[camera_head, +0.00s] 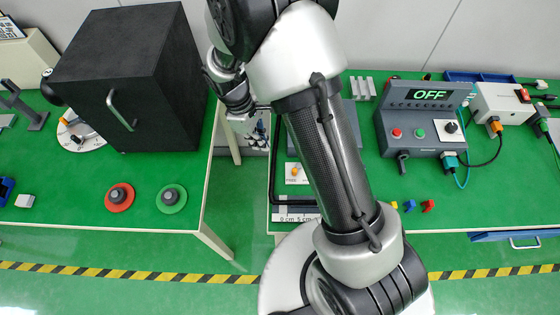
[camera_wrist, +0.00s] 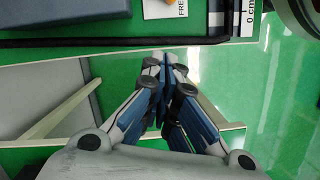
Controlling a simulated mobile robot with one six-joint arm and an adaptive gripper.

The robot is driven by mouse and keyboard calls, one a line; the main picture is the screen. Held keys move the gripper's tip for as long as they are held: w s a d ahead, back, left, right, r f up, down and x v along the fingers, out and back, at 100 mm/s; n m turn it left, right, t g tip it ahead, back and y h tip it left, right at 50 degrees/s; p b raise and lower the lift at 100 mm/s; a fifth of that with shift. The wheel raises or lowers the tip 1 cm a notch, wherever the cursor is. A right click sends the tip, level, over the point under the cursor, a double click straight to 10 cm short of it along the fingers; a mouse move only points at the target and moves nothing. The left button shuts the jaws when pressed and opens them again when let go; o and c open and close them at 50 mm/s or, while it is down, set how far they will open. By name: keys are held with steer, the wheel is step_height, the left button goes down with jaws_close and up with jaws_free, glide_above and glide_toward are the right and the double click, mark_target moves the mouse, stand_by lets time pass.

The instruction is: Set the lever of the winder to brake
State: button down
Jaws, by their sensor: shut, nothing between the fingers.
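A white plate with an orange knob-like lever (camera_head: 295,172) sits near the left edge of the right-hand table in the head view. My arm hides much of what is around it. My gripper (camera_head: 261,130) is partly seen in the head view, over the gap between the tables. In the wrist view my gripper (camera_wrist: 165,62) is shut and empty, apart from the plate.
A black bar frame (camera_head: 272,165) and a ruler (camera_head: 292,217) lie beside the plate. A grey control box (camera_head: 420,130) reading "OFF" stands right of my arm.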

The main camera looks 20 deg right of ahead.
steer(key=b+x, duration=0.3)
steer(key=x, duration=0.7)
steer(key=shift+f+b, duration=0.2)
steer(key=shift+b, duration=0.2)
steer(key=s+d, duration=0.1)
steer(key=s+d+b, duration=0.1)
steer(key=d, duration=0.1)
steer(key=shift+s+d+r, duration=0.15)
steer(key=shift+d+r, duration=0.05)
